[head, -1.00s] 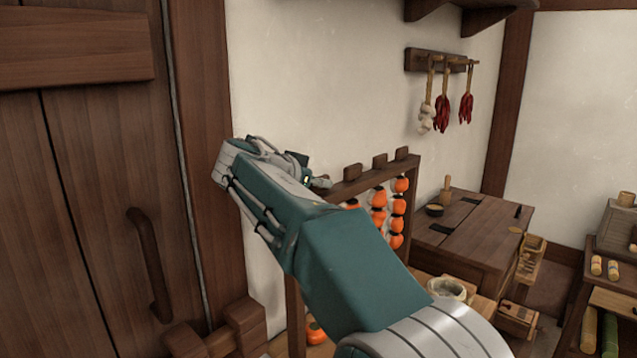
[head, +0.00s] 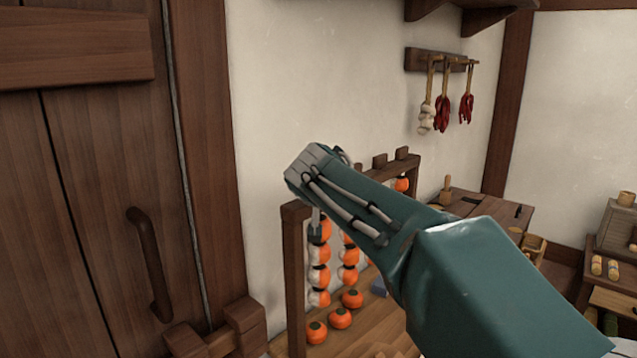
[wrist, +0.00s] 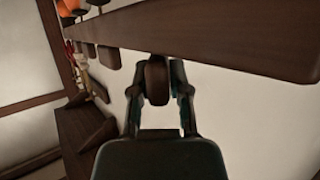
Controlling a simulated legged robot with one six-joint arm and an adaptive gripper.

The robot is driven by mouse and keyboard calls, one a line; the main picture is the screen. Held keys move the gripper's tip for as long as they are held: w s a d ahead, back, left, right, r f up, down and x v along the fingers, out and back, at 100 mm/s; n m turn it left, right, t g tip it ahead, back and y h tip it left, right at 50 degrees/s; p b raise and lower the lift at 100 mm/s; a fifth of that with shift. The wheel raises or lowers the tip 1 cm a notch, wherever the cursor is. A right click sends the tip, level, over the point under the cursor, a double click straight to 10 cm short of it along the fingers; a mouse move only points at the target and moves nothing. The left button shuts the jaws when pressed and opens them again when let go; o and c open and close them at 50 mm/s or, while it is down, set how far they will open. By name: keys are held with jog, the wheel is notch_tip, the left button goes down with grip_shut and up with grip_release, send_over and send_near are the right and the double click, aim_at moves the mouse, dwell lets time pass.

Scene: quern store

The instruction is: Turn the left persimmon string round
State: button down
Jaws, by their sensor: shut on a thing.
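The left persimmon string (head: 319,276) hangs from the wooden rack near its left post (head: 293,280). Its fruits show orange on the right and pale on the left. My gripper (head: 316,226) is at the rack's top rail, above this string. The wrist view shows my gripper (wrist: 160,82) shut on a brown wooden block (wrist: 157,80) at the rail (wrist: 220,32). In the head view my arm hides that block and much of the rail. A second string (head: 349,262) hangs just to the right. One fruit of a string farther right (head: 402,184) shows past my arm.
Loose persimmons (head: 340,318) lie on the wooden surface below the strings. More wooden blocks (head: 380,160) stand on the rail to the right. A wooden door (head: 90,200) is at left. Garlic and chillies (head: 443,112) hang on the back wall.

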jog(key=shift+n+y, duration=1.4)
jog(key=shift+y, duration=0.3)
jog(key=c, duration=0.6)
grip_release()
jog(key=shift+w+a, duration=0.1)
jog(key=v, duration=1.2)
jog(key=shift+a+f, duration=0.1)
jog(key=shift+w, duration=0.1)
